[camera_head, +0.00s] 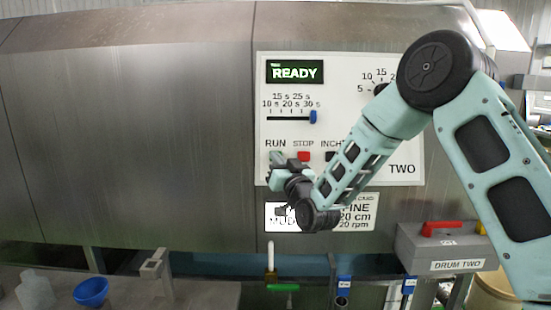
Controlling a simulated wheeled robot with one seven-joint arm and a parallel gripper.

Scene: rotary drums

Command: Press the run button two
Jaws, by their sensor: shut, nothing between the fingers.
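The white control panel (268,130) labelled TWO is on the metal housing, with a lit green READY display (294,72). Below the slider are the RUN label (275,143), a red STOP button (303,156) and a dark INCH button (330,156), partly covered by my arm. My gripper (275,158) is shut and empty, its tip just under the RUN label, over the spot of the run button. The run button is hidden or cannot be told apart from the gripper tip. I cannot tell whether the tip touches it.
A slider with a blue knob (313,117) and a partly covered dial (380,90) are higher on the panel. A grey DRUM TWO box (455,256) with a red handle (441,228) stands lower right. A blue bowl (91,292) sits lower left.

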